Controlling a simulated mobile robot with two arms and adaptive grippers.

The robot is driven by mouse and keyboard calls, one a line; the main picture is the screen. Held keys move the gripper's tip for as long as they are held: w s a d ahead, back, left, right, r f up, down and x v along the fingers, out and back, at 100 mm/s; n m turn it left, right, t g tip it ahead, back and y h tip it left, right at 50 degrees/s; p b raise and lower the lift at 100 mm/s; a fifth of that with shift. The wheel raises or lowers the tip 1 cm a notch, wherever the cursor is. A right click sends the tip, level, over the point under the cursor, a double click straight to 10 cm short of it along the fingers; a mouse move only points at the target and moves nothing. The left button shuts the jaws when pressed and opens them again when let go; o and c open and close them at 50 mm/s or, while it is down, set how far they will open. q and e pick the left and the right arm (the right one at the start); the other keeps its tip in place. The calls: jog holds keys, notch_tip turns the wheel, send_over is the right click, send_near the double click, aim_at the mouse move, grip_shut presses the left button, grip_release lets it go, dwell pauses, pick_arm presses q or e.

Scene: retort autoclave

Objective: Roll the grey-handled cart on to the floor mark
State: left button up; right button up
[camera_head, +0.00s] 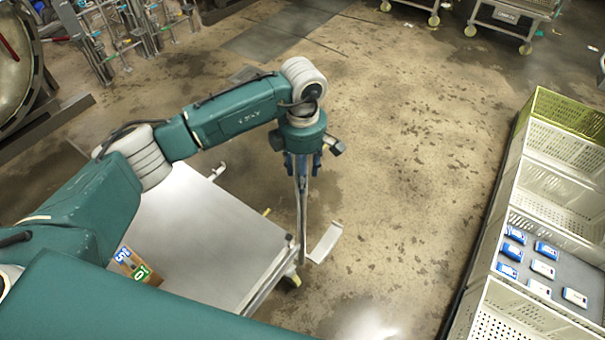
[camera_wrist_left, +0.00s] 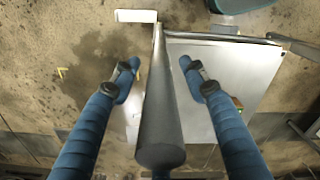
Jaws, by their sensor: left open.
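The cart (camera_head: 215,235) is a low, flat metal platform at lower left, partly hidden by my left arm. Its grey handle post (camera_head: 302,215) stands upright at the right edge. My left gripper (camera_head: 302,165) points down over the post. In the left wrist view its blue fingers (camera_wrist_left: 160,78) are open, one on either side of the dark grey post (camera_wrist_left: 160,125), with visible gaps. A pale strip (camera_head: 325,243) lies beside the post's foot; I cannot tell whether it belongs to the floor mark. My right gripper is out of view.
A cardboard box (camera_head: 138,268) shows at the cart's left, partly hidden. Pale crates (camera_head: 560,185) and a tray of blue-and-white packs (camera_head: 518,270) line the right side. Other wheeled carts (camera_head: 510,15) stand at the back. The stained floor (camera_head: 400,150) between is clear.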

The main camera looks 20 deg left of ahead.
pick_arm(q)
notch_tip(320, 180, down, 2)
jog(key=shift+f, duration=0.1)
jog(key=shift+f+p, duration=0.3)
jog(key=shift+c, duration=0.7)
grip_shut()
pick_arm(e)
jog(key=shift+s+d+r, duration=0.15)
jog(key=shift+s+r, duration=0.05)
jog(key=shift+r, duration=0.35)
